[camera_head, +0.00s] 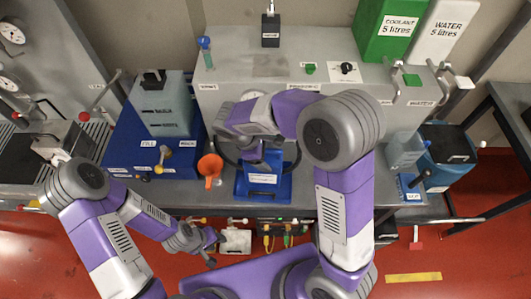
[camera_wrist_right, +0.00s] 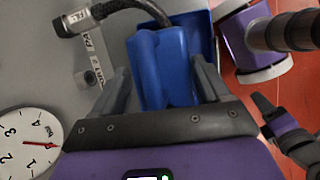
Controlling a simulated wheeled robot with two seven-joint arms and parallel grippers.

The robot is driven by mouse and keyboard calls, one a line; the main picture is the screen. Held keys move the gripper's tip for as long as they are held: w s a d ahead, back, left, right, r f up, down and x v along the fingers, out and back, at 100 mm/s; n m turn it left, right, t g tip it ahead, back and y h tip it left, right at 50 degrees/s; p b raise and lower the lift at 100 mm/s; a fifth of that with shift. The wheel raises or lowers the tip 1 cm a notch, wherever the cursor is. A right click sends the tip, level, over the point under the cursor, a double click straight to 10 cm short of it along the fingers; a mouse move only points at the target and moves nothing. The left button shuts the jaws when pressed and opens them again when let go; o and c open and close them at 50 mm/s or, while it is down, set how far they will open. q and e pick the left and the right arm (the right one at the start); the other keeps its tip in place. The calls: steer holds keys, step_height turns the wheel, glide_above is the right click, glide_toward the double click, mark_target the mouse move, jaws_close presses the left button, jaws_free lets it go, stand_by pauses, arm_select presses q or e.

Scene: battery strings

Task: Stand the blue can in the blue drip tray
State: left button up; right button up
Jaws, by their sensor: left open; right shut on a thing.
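The blue can (camera_wrist_right: 165,65) fills the middle of the right wrist view, with a black ribbed hose arching from it. My right gripper (camera_wrist_right: 165,85) is shut on it, one finger on each side. In the head view the can (camera_head: 263,168) is partly hidden under my right wrist. The blue drip tray (camera_head: 242,190) lies on the grey bench below and around the can, and its rim shows behind the can in the wrist view (camera_wrist_right: 203,22). I cannot tell whether the can's base touches the tray floor. My left gripper (camera_head: 208,248) is open and empty at the bench's front edge.
An orange funnel (camera_head: 210,166) stands just left of the tray. A blue unit (camera_head: 120,150) with a grey tank is further left. The grey machine housing (camera_head: 225,98) stands behind. A clear beaker (camera_head: 405,152) and blue bin (camera_head: 450,145) are at the right.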

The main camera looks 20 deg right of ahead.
steer(key=shift+f+b, duration=0.35)
steer(key=shift+f, duration=0.05)
steer(key=o, duration=1.5)
steer(key=shift+o, duration=0.8)
steer(key=shift+s+f, duration=0.1)
steer(key=v, duration=0.7)
steer(key=shift+a+r+p, duration=0.15)
steer(key=shift+r+p, duration=0.15)
steer(key=shift+r, duration=0.05)
